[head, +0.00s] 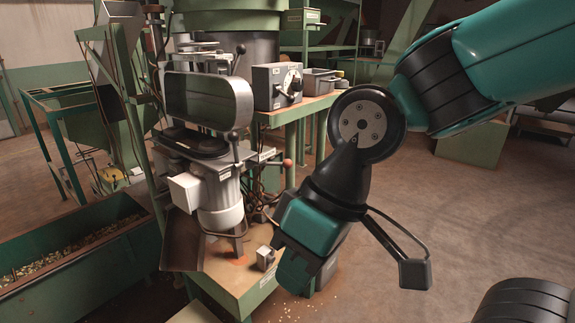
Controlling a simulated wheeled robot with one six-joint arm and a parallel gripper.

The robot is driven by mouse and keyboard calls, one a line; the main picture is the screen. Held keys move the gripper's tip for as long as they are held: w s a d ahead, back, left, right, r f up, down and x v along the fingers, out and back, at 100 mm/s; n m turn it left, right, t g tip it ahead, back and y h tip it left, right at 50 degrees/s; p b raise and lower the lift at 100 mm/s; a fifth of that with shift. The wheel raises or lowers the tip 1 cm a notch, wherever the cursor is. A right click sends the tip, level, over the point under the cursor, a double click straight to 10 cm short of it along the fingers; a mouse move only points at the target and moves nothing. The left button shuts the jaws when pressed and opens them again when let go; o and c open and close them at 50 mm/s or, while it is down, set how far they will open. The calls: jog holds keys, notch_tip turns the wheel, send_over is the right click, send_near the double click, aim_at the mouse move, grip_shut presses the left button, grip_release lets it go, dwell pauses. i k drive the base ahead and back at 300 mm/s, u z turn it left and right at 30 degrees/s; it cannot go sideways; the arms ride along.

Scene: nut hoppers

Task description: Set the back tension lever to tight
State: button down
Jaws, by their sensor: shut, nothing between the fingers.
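A machine (205,170) with a grey oval housing stands left of centre on a green bench. A lever with a black ball knob (240,48) rises behind the housing, tilted. A second lever with an orange-red ball (287,163) sticks out to the right, lower down. I cannot read labels that tell which is the back tension lever. My gripper (283,258) is low in the centre, in front of the bench's right edge, below and apart from both levers. It is shut and empty; its fingertips are hard to make out.
A grey control box (277,86) with a dial stands on the bench behind. A green trough (75,258) of nuts is at the left. A small grey box (265,256) sits on the bench beside my gripper. The floor at right is mostly clear.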

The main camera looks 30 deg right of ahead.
aim_at(286, 164)
jog(key=u, duration=0.15)
jog(key=k, duration=0.2)
jog(key=z, duration=0.55)
jog(key=i, duration=1.1)
jog(key=u, duration=0.05)
